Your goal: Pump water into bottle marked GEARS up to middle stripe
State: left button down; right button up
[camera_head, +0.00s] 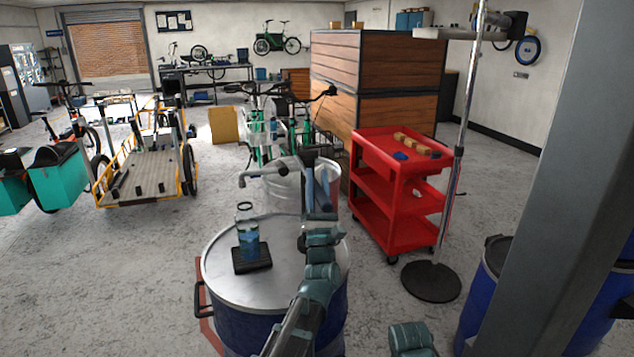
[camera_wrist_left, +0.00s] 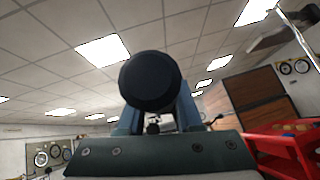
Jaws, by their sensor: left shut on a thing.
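A clear bottle (camera_head: 248,236) stands upright on a small black pad (camera_head: 252,262) on the lid of a blue drum (camera_head: 222,275). Blue shows in its lower part; its marking, stripes and exact water level are too small to read. A grey pump spout (camera_head: 262,174) reaches out to the left, above and apart from the bottle mouth. My left gripper (camera_head: 316,172) is beside the pump, right of the bottle, its fingers pointing up. It is shut on a dark round pump handle (camera_wrist_left: 151,80), whose end fills the middle of the left wrist view. My right gripper is out of view.
A red cart (camera_head: 374,185) with small blocks and a pole stand (camera_head: 432,281) are right of the drum. A grey post (camera_head: 560,180) blocks the right side. A cargo bike (camera_head: 145,165) stands at left.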

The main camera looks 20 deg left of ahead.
pick_arm(q)
jog(key=shift+s+f, duration=0.1)
jog(key=shift+f, duration=0.05)
jog(key=c, duration=0.6)
grip_release()
jog(key=shift+f, duration=0.1)
jog(key=shift+b+v, duration=5.05)
jog(key=shift+v, duration=1.8)
